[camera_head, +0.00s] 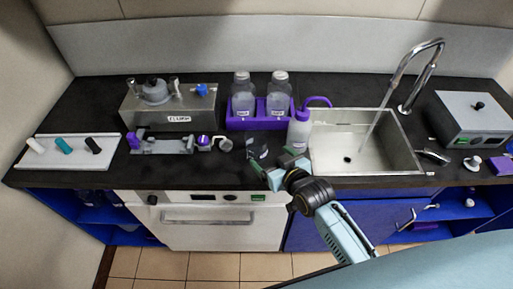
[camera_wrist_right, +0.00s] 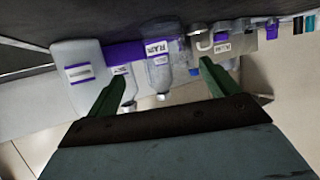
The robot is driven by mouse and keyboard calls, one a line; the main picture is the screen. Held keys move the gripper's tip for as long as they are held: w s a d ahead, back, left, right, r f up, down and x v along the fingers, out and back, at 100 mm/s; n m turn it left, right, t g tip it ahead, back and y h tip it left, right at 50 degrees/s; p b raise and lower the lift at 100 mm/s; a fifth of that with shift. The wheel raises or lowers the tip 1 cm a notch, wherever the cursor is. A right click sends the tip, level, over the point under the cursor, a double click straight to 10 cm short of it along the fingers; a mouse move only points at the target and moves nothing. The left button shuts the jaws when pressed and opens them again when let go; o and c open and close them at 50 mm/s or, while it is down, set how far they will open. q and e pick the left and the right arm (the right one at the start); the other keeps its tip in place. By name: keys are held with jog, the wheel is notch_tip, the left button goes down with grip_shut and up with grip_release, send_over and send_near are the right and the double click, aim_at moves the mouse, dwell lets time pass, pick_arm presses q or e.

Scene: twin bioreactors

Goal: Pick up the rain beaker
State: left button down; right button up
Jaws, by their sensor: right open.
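A small clear beaker (camera_head: 257,149) with a dark look and a pale label stands on the black counter, in front of the purple bottle rack. My right gripper (camera_head: 275,161) is open, just in front and to the right of the beaker, with its green fingers spread and apart from it. In the right wrist view, which is upside down, the open fingers (camera_wrist_right: 162,73) point toward clear glassware with a label reading RAIN (camera_wrist_right: 160,47). There I cannot cleanly separate the beaker from the bottle behind it. My left gripper is not in view.
The purple rack (camera_head: 245,124) holds two clear bottles. A white wash bottle (camera_head: 300,130) stands right of the beaker, close to my right gripper. The sink (camera_head: 408,146) with running tap lies further right. Small clamp-like devices (camera_head: 165,145) stand to the left.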

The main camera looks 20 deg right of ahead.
aim_at(264, 151)
jog(key=x, duration=0.3)
jog(key=shift+a+b+x, duration=0.2)
jog(key=shift+b+x, duration=0.05)
jog(key=shift+x, duration=1.1)
jog(key=shift+a+b+x, duration=0.2)
jog(key=shift+x, duration=1.15)
jog(key=shift+s, duration=0.1)
jog(key=c, duration=1.2)
notch_tip(264, 151, up, 10)
jog(key=p, duration=0.2)
jog(key=s+d+r+m+h+b, duration=0.1)
jog(key=s+d+r+b, duration=0.1)
jog(key=s, duration=0.3)
jog(key=s+d+r+m+h+b, duration=0.1)
jog(key=s+d+r+b, duration=0.2)
jog(key=s+b, duration=0.2)
jog(key=shift+s+r+h, duration=0.2)
jog(key=shift+s+h, duration=0.1)
jog(key=shift+s, duration=0.45)
